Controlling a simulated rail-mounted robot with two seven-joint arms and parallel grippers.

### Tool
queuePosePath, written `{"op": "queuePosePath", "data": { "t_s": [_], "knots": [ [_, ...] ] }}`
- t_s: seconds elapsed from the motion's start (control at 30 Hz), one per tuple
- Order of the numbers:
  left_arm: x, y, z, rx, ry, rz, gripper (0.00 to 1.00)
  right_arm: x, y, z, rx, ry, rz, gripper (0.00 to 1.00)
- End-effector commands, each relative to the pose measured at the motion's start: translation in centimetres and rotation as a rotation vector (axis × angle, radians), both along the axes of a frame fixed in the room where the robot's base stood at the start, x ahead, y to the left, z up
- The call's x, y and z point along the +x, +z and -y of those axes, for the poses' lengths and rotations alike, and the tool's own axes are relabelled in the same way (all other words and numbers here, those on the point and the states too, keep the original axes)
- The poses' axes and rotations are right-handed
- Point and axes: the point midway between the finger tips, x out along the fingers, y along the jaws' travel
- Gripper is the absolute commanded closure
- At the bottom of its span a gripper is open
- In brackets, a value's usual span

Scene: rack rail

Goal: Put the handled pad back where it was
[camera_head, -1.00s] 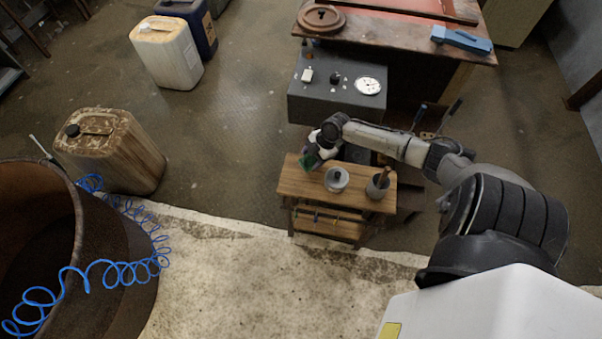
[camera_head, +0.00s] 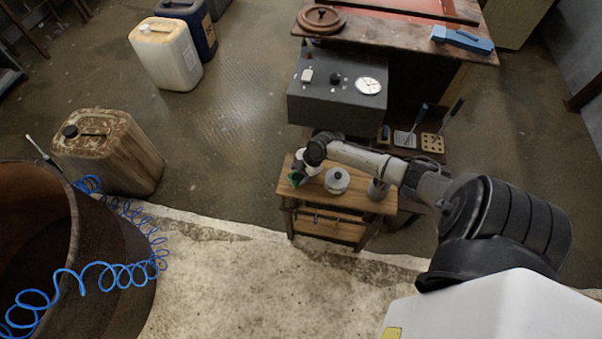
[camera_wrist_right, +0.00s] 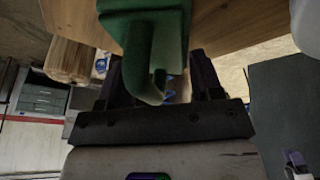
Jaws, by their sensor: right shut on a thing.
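The handled pad, green with a curved handle, shows in the wrist view (camera_wrist_right: 150,32) and as a small green patch in the head view (camera_head: 296,177). My right gripper (camera_wrist_right: 157,85) is shut on its handle, and in the head view the gripper (camera_head: 301,170) is over the left end of the small wooden table (camera_head: 350,200). The wooden top lies behind the pad in the wrist view. I cannot tell whether the pad touches the top.
A lidded metal pot (camera_head: 337,181) stands on the table close right of the gripper, with a grey cup (camera_head: 378,190) farther right. A grey control box (camera_head: 338,90) stands behind. A blue tool (camera_head: 462,39) lies on the far bench.

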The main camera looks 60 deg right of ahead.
Motion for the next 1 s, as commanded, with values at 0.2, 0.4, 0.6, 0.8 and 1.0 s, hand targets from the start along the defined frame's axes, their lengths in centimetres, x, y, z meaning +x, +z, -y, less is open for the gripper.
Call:
{"op": "queuePosePath", "data": {
  "t_s": [0.2, 0.4, 0.6, 0.8, 1.0],
  "knots": [
    [0.0, 0.0, 0.3, -0.009, 0.006, 0.000, 0.32, -0.2, -0.2, 0.1, -0.003, 0.000, -0.005, 0.28],
    [0.0, 0.0, 0.3, -0.011, 0.007, -0.001, 0.32, -0.2, -0.2, 0.1, -0.003, 0.000, -0.004, 0.11],
    [0.0, 0.0, 0.2, -0.008, 0.006, 0.000, 0.32, -0.2, -0.1, 0.1, -0.003, 0.000, -0.004, 0.11],
    [0.0, 0.6, 0.0, -0.001, 0.001, 0.000, 0.32, -0.6, 1.5, 0.6, -0.006, 0.000, -0.002, 0.11],
    [0.0, 1.7, -0.1, 0.004, -0.003, 0.000, 0.32, -1.8, 4.9, 1.6, -0.007, 0.002, -0.003, 0.11]
  ]
}}
